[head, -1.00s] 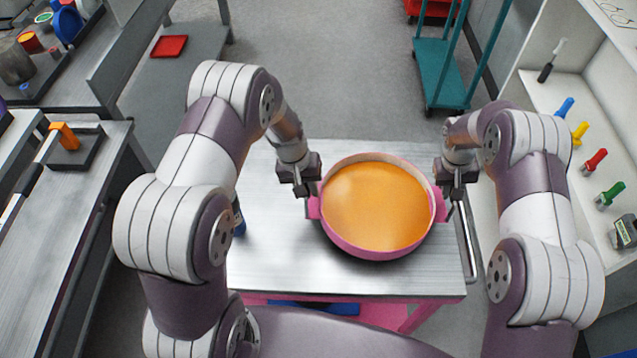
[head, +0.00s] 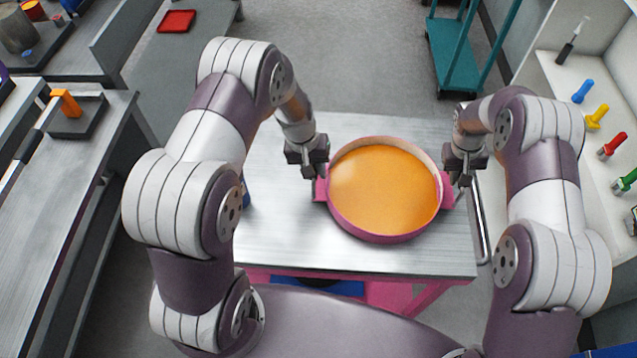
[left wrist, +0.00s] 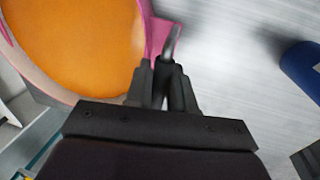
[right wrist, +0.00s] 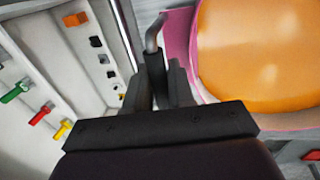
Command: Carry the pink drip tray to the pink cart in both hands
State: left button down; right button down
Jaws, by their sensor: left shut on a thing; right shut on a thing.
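The pink drip tray (head: 385,236), round and filled with orange liquid, is over the metal top of the pink cart (head: 285,245). I cannot tell for sure whether it touches the top. My left gripper (head: 319,176) is shut on the tray's left handle; that pink handle also shows between the fingers in the left wrist view (left wrist: 162,35). My right gripper (head: 461,178) is shut on the right handle, which shows in the right wrist view (right wrist: 178,38). The tray looks level.
A blue cylinder, partly hidden by my left arm, shows in the left wrist view (left wrist: 303,70). A grey bench (head: 70,215) is at left. A shelf with coloured tools (head: 597,117) is at right. A teal trolley (head: 450,62) stands behind, with open floor beside it.

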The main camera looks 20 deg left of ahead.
pick_arm(q)
jog(key=c, duration=1)
grip_release()
jog(key=shift+f, duration=0.2)
pick_arm(e)
jog(key=c, duration=1)
grip_release()
jog(key=shift+f, duration=0.2)
pick_arm(q)
jog(key=shift+o, duration=0.2)
pick_arm(e)
jog(key=shift+o, duration=0.2)
pick_arm(q)
jog(key=shift+r, duration=0.1)
pick_arm(e)
jog(key=shift+r, duration=0.35)
pick_arm(q)
notch_tip(320, 180, up, 12)
jog(key=a, duration=0.2)
jog(key=shift+s+f, duration=0.2)
jog(key=shift+f, duration=0.05)
pick_arm(e)
notch_tip(320, 180, up, 11)
jog(key=a, duration=0.2)
jog(key=shift+s, duration=0.25)
pick_arm(q)
jog(key=shift+a, duration=0.15)
pick_arm(e)
jog(key=shift+a, duration=0.1)
